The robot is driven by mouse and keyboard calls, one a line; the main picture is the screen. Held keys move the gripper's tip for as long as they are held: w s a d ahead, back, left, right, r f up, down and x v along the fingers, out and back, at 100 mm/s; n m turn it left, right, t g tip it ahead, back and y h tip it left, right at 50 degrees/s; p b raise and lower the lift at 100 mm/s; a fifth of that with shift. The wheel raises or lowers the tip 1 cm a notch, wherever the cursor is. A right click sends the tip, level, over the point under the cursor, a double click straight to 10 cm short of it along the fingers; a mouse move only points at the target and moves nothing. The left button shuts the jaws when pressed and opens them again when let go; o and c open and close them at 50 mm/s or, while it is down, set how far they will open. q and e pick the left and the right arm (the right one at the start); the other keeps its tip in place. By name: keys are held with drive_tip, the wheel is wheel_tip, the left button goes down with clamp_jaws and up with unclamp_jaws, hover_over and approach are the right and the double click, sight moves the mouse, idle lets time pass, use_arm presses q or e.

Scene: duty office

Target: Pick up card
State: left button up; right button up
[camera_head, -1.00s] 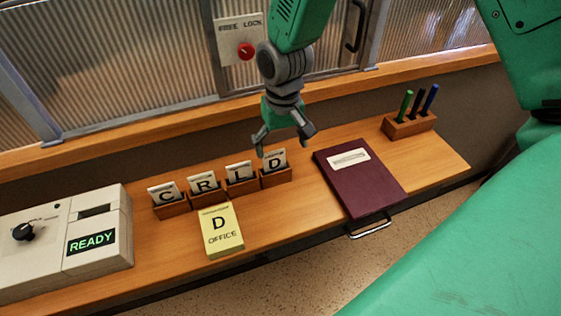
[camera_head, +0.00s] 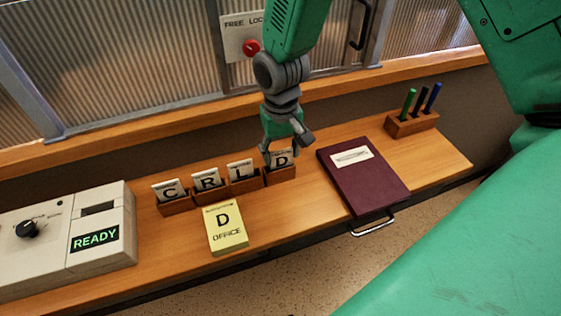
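Several lettered cards stand upright in small wooden holders on the wooden counter: a C card (camera_head: 170,192), an R card (camera_head: 206,180), an L card (camera_head: 241,170) and a D card (camera_head: 282,160). A yellow pad (camera_head: 226,228) marked "D OFFICE" lies in front of them. My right gripper (camera_head: 284,150) points down at the D card, with its fingers apart near the card's top edge. The fingers partly cover the card, and I cannot tell whether they touch it. My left gripper is not in view.
A beige machine (camera_head: 66,238) with a "READY" display stands at the left. A maroon folder (camera_head: 365,182) lies to the right of the cards. A pen block (camera_head: 411,125) with several pens stands farther right. A glazed partition and red knob (camera_head: 251,47) are behind.

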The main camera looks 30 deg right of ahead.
drive_tip(key=shift+a+r, duration=0.2)
drive_tip(key=shift+a, duration=0.6)
drive_tip(key=r, duration=0.1)
drive_tip(key=d+r, duration=0.1)
drive_tip(key=r, duration=0.3)
drive_tip(key=shift+w+d+r, duration=0.1)
drive_tip(key=shift+d+r, duration=0.15)
drive_tip(key=shift+d, duration=0.15)
drive_tip(key=r, duration=0.2)
drive_tip(key=a+r, duration=0.1)
drive_tip(key=r, duration=0.1)
drive_tip(key=shift+a+r, duration=0.25)
drive_tip(key=shift+a, duration=0.15)
drive_tip(key=shift+d, duration=0.35)
drive_tip(key=shift+c, duration=1.4)
drive_tip(key=shift+d+f, duration=0.15)
drive_tip(key=shift+d, duration=0.3)
drive_tip(key=shift+a, duration=0.7)
drive_tip(key=shift+d, duration=0.1)
